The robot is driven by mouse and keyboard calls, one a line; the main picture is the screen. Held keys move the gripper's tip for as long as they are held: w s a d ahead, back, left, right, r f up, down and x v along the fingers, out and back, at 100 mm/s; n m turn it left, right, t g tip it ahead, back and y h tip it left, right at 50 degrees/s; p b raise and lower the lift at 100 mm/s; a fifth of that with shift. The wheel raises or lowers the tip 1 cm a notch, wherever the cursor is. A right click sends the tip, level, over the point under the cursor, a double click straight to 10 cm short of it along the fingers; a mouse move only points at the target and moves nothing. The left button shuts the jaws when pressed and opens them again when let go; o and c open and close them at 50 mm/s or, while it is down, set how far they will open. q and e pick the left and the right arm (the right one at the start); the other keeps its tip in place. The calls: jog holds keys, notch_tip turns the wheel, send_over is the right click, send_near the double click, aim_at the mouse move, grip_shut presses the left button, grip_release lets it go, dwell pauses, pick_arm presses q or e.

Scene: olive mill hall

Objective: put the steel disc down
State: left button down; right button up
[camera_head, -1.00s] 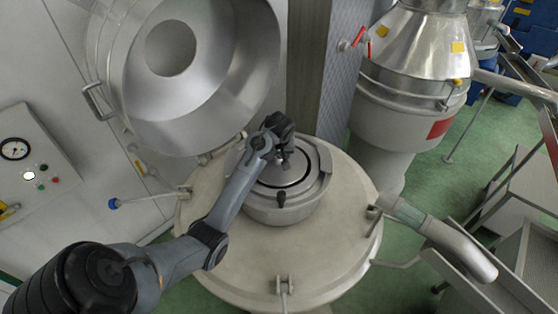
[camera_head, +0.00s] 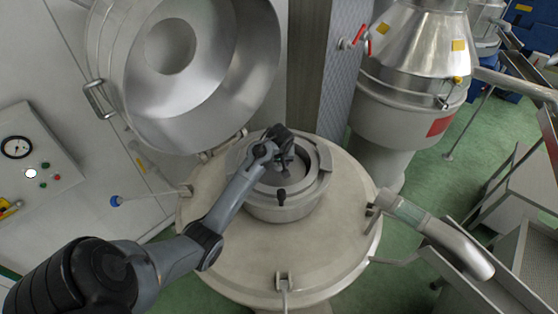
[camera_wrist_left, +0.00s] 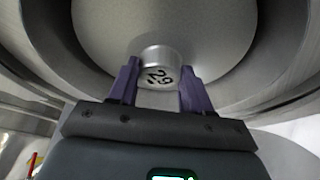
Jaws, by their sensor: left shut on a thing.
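The steel disc (camera_wrist_left: 215,40) fills the upper part of the left wrist view, with a short cylindrical knob at its middle, marked with dark digits. The purple fingers of my left gripper (camera_wrist_left: 155,85) are shut on this knob, one on each side. In the head view my left gripper (camera_head: 284,164) points down into the round metal bowl (camera_head: 283,214) on the machine's top. The disc is mostly hidden there by the gripper and lies within the bowl's rim. I cannot tell whether it touches the bottom. My right gripper is not in view.
The round beige machine top (camera_head: 240,262) around the bowl is clear, with clamps at its edge. A large open steel lid (camera_head: 215,100) stands behind left. A steel hopper (camera_head: 415,60) stands behind right. A pipe spout (camera_head: 440,240) lies at the right.

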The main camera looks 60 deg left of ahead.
pick_arm(q)
jog(key=shift+c, duration=2.4)
grip_release()
jog(key=shift+f, duration=0.1)
jog(key=shift+r, duration=0.6)
jog(key=b+v, duration=0.2)
jog(key=v, duration=1)
